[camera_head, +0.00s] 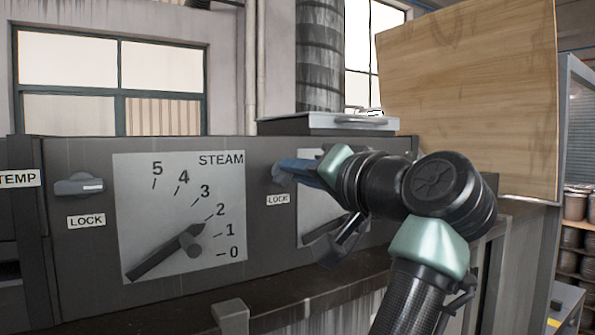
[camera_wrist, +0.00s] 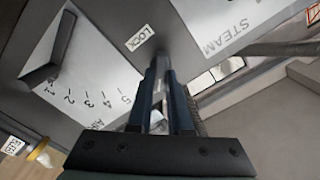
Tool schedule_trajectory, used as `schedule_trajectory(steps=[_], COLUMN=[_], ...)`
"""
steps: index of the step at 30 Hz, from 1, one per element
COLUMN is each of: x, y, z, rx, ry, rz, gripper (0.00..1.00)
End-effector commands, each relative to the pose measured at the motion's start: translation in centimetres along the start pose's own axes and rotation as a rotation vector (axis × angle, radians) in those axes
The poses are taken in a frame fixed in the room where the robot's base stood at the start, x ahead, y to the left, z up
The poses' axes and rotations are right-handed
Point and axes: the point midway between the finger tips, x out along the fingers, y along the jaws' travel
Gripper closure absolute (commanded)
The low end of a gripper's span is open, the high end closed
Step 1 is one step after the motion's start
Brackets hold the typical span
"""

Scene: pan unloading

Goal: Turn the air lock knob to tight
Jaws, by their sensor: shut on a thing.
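The air lock knob (camera_head: 276,177) is on the dark panel between the steam dial and the air dial, above a LOCK label (camera_head: 278,199). My gripper (camera_head: 290,170) reaches it from the right, its blue fingers shut on the knob and hiding most of it. In the wrist view, the gripper (camera_wrist: 161,75) has its two fingers close together at the panel beside the LOCK label (camera_wrist: 138,39). The knob is mostly hidden there, and I cannot tell its exact angle.
The steam dial (camera_head: 215,165) is left of my gripper, its pointer near 2. Another lock knob (camera_head: 80,184) is further left. The air dial (camera_wrist: 90,75) has a large pointer (camera_wrist: 48,50). A ledge (camera_head: 170,311) runs below the panel. A wooden board (camera_head: 470,90) stands behind my arm.

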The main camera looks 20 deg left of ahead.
Motion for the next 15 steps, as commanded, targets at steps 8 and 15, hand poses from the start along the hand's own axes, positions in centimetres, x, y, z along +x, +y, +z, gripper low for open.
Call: schedule_trajectory(steps=[8,15], x=[-0.02,-0.02], y=[0.11,0.17], z=[-0.06,-0.05], rx=[0.265,0.485], ry=[0.001,0.001], rz=[0.0,0.0], gripper=[1.0,1.0])
